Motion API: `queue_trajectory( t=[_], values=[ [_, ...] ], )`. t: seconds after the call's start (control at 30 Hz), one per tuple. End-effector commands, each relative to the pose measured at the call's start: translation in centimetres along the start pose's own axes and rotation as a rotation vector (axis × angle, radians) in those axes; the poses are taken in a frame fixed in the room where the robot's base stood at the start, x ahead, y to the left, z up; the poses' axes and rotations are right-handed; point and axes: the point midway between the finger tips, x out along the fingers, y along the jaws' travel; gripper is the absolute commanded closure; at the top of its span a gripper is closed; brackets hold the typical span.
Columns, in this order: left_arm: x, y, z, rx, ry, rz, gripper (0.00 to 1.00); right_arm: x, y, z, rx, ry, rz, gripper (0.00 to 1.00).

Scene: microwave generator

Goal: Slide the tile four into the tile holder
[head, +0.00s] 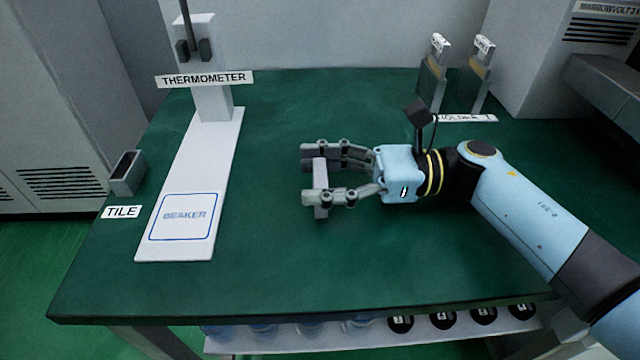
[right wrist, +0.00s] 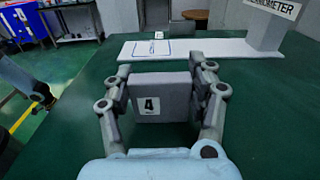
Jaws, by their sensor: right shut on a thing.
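The grey tile four (right wrist: 160,97) carries a white label with a "4" in the right wrist view. My right gripper (head: 325,176) is shut on it over the middle of the green table; the tile (head: 320,188) stands upright between the fingers. The tile holder (head: 127,173), a small grey open-topped box, stands at the table's left edge by the label TILE (head: 121,212). The holder's slot looks empty. The held tile is well to the right of it, apart.
A white thermometer stand (head: 225,135) with a long base marked BEAKER (head: 185,216) lies between the tile and the holder. Two upright holders (head: 433,75) with pieces in them stand at the back right. The green table (head: 290,270) is clear in front.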

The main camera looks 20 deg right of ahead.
Motion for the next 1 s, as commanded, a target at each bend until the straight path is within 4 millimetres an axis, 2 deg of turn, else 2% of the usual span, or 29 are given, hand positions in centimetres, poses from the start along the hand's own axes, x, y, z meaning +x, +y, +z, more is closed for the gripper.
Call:
queue_trajectory(
  t=[0.03,0.13,0.47,0.57,0.73,1.0],
  values=[
    [0.0,0.0,0.0,0.0,0.0,0.0,0.6,0.0,0.0,0.0,0.0,0.0,0.0,0.69],
    [0.0,0.0,0.0,0.0,0.0,0.0,0.6,0.0,0.0,0.0,0.0,0.0,0.0,0.81],
    [0.0,0.0,-0.1,0.0,0.001,0.0,0.6,0.0,0.0,0.4,-0.002,0.0,0.0,0.82],
    [0.0,0.0,-0.1,0.0,0.001,0.0,0.6,0.0,0.0,1.3,-0.003,0.0,0.001,0.82],
    [0.0,0.0,-0.1,0.0,0.002,0.0,0.6,0.0,0.0,4.1,-0.006,-0.001,0.001,0.82],
    [1.1,0.2,0.1,0.0,0.0,0.001,0.6,-5.6,-2.1,7.3,-0.004,0.007,0.001,0.82]
  ],
)
